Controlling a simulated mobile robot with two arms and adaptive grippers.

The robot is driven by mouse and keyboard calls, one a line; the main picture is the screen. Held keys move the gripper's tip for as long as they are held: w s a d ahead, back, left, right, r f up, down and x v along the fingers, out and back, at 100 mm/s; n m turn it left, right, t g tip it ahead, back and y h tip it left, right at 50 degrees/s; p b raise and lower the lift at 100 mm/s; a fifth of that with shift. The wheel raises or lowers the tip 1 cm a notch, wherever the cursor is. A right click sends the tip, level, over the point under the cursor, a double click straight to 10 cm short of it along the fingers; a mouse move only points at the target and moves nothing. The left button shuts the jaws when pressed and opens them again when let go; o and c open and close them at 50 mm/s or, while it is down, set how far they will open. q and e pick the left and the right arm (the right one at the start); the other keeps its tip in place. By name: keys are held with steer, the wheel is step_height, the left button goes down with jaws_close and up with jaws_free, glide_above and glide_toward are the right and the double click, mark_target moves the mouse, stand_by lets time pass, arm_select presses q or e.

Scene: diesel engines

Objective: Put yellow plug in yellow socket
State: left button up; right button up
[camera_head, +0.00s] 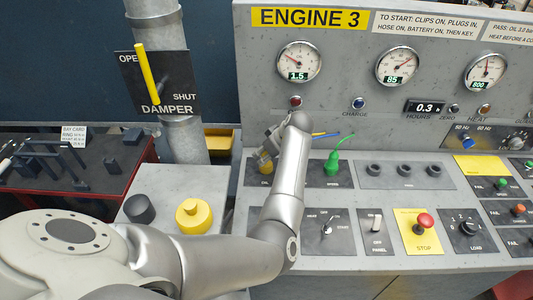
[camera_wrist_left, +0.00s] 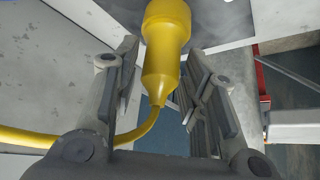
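The yellow plug (camera_wrist_left: 165,45) shows large in the left wrist view, with its narrow end toward me and its yellow cable (camera_wrist_left: 60,138) curving off to the left. My left gripper (camera_wrist_left: 162,80) is open, with one finger on each side of the plug's narrow end and gaps visible. In the head view my left gripper (camera_head: 266,148) points down at the left end of the console, over a small yellow part (camera_head: 265,167) mostly hidden by it. I cannot tell whether the plug is seated in the yellow socket; the socket is not clearly visible. My right gripper is not in view.
A green plug (camera_head: 332,166) stands upright on the console to the right, with blue and yellow wire ends (camera_head: 326,134) nearby. Dark round sockets (camera_head: 404,169) sit farther right. A yellow cap (camera_head: 194,215) and a dark cap (camera_head: 139,208) stand on the grey box at left.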

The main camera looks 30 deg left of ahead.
arm_select(q)
steer(key=shift+o, duration=0.6)
steer(key=shift+r, duration=0.15)
step_height(320, 180, up, 10)
steer(key=shift+f, duration=0.15)
stand_by(0.3)
